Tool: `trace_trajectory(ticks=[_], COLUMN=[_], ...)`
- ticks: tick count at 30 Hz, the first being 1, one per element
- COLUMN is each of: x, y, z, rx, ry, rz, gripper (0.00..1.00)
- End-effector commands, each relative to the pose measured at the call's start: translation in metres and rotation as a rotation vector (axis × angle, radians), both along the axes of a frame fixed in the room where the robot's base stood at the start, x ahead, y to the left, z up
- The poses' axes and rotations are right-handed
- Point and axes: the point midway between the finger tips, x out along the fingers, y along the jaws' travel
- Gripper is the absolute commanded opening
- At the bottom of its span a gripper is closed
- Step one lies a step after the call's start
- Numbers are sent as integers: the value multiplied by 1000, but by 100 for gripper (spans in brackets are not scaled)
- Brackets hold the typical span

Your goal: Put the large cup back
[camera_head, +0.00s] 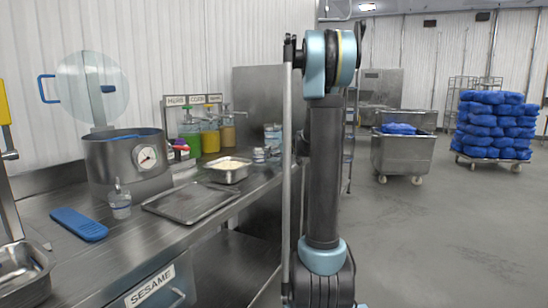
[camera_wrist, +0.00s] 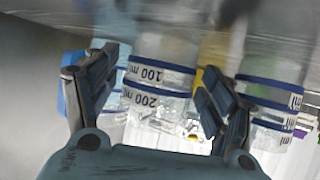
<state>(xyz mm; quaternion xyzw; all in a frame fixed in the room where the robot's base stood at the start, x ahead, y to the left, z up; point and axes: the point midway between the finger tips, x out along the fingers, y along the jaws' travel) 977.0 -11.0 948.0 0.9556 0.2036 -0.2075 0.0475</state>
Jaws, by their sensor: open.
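In the wrist view a clear cup (camera_wrist: 160,76) with blue-edged bands marked 100 ml and 200 ml stands between the spread fingers of my gripper (camera_wrist: 157,62). The gripper is open; contact with the cup cannot be told. A second clear banded cup (camera_wrist: 268,92) is just right of the right finger, its numbers partly cut off. Which of these is the large cup cannot be told. In the head view, banded clear cups (camera_head: 272,134) stand at the far end of the counter, beside my arm. My gripper is hidden there.
The steel counter (camera_head: 160,235) holds a pot with a dial (camera_head: 105,165), a flat tray (camera_head: 190,202), a pan of pale food (camera_head: 229,169), a pump bottle (camera_head: 120,203) and a blue object (camera_head: 79,224). Sauce bottles (camera_head: 209,136) stand near the wall.

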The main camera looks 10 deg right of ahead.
Motion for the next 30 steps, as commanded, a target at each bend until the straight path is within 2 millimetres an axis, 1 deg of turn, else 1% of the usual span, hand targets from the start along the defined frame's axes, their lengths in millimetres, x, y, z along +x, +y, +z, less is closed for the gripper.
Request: trace_trajectory(ticks=[1,9,16,22,30], x=[-7,-41,-66,-78,-80], y=[-3,-18,-30,-35,-36], z=[3,21,33,39,40], rx=[1,0,2,0,1], ry=[1,1,1,0,1], rz=[-2,0,-1,0,0], gripper=[76,76,76,76,76])
